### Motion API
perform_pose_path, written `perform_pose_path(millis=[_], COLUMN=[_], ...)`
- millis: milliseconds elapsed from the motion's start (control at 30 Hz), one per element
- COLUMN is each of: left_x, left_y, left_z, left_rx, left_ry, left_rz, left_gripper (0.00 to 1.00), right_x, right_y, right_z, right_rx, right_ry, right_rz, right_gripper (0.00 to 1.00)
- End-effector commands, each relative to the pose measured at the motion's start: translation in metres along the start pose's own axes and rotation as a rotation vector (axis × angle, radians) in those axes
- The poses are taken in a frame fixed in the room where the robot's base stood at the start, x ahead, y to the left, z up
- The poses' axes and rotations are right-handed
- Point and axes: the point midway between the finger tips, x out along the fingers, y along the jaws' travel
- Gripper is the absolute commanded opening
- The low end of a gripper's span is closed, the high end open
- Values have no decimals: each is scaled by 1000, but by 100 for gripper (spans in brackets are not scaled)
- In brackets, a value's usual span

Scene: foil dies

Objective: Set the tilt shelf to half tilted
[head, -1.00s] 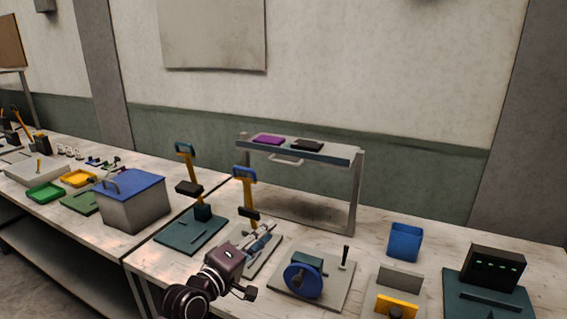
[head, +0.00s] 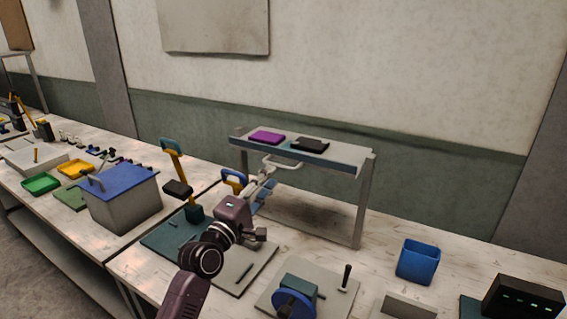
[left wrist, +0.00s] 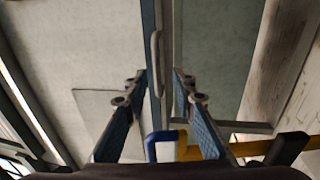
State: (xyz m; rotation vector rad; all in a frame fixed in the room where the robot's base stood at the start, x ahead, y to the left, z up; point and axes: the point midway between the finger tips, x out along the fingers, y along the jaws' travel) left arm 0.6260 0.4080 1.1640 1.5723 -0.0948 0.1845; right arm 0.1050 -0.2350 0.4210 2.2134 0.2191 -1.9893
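The tilt shelf (head: 342,155) is a pale board with a blue front edge on a grey frame in the head view. Its exact tilt is hard to tell. A bar handle (head: 290,162) juts from its front edge. My left gripper (head: 268,173) is close to this handle, its dark body below and in front of the shelf. In the left wrist view its blue-padded fingers (left wrist: 160,82) are apart, with the handle (left wrist: 155,60) seen between and just past their tips. Contact does not show. My right gripper is in neither view.
A purple block (head: 266,137) and a black block (head: 310,144) lie on the shelf. A yellow lever with a blue grip (head: 235,178) stands close behind my left gripper. A second lever (head: 173,160) is left of it. A blue bin (head: 418,262) stands right.

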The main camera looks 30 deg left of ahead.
Motion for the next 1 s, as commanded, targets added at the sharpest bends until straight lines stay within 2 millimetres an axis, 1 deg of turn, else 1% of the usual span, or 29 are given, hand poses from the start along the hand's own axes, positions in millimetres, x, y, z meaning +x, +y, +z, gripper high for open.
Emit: perform_pose_path(millis=[33, 100, 200, 300, 400, 500, 633, 800, 1000], left_x=[9, 20, 36, 49, 58, 63, 65, 65, 65], left_y=[4, 4, 4, 3, 2, 2, 1, 1, 1], left_z=[0, 0, 0, 0, 0, 0, 0, 0, 0], left_rx=[0, 1, 0, 0, 0, 1, 2, 1, 1], left_ry=[0, 0, 0, 0, 0, -1, 0, 0, 0], left_rz=[2, 3, 1, 1, 1, 0, 1, 1, 1], left_gripper=[25, 25, 25, 25, 25, 25, 25, 25, 3], right_x=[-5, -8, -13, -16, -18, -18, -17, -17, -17], right_y=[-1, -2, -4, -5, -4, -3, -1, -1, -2], right_z=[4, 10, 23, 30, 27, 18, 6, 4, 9], right_rx=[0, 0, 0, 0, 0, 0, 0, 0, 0], right_ry=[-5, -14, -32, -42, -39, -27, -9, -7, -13], right_rz=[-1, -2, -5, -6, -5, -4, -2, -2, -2], right_gripper=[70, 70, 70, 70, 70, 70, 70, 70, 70])
